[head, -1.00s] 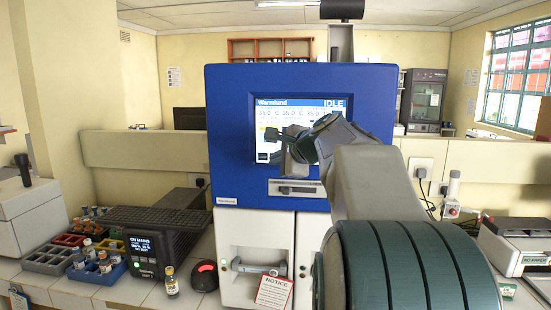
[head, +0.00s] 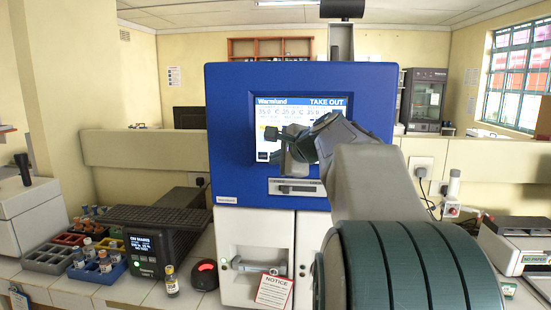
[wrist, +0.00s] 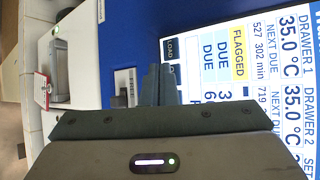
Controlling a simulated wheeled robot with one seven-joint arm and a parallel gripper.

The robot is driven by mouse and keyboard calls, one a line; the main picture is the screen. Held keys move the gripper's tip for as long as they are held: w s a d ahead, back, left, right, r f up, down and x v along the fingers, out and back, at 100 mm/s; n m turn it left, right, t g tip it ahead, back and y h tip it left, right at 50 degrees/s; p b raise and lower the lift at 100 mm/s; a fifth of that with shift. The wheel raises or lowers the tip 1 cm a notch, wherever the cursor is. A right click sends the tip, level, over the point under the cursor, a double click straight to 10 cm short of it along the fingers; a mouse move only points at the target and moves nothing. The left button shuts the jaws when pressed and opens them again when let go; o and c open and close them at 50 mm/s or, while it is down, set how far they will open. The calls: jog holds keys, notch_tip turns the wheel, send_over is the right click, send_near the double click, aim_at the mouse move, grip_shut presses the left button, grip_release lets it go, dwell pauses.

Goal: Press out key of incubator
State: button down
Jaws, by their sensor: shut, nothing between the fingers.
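The blue incubator (head: 235,175) stands on the bench with a lit touch screen (head: 300,103) on its front. The screen header reads "TAKE OUT" beside the name Warmland. The wrist view shows the screen (wrist: 235,65) sideways, with drawer readings of 35.0 °C, a yellow "FLAGGED" cell and a dark "LOAD" key (wrist: 170,48) at its edge. My gripper (head: 270,133) is shut and empty at the lower left part of the screen. Its closed fingertips (wrist: 158,75) cover the area beside the LOAD key, so the out key is hidden. I cannot tell whether the tips touch the glass.
A slot with a handle (head: 297,189) is below the screen. White drawers with a notice tag (head: 273,291) are lower down. To the left are a black device (head: 150,250), a vial (head: 170,282), a red-lit device (head: 205,275) and vial racks (head: 100,262).

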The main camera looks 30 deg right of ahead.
jog(key=shift+s+a, duration=0.25)
jog(key=shift+s, duration=0.1)
jog(key=s+a, duration=0.1)
jog(key=s, duration=0.1)
jog(key=s+a+b, duration=0.1)
jog(key=s, duration=0.1)
jog(key=shift+a, duration=0.4)
dwell(0.7)
jog(key=s+a+f+n+g, duration=0.3)
jog(key=s+a+f+n, duration=0.25)
jog(key=f, duration=0.25)
jog(key=s+a+f+n+g, duration=0.3)
jog(key=s+a+f+n, duration=0.2)
jog(key=a+f, duration=0.3)
jog(key=s+a+f+n+g+h, duration=0.1)
jog(key=s+f+n+g, duration=0.2)
jog(key=s+f+n, duration=0.7)
jog(key=s+f, duration=0.3)
jog(key=shift+s+a+f+g, duration=0.15)
jog(key=shift+a+f+g, duration=0.2)
jog(key=shift+g, duration=0.05)
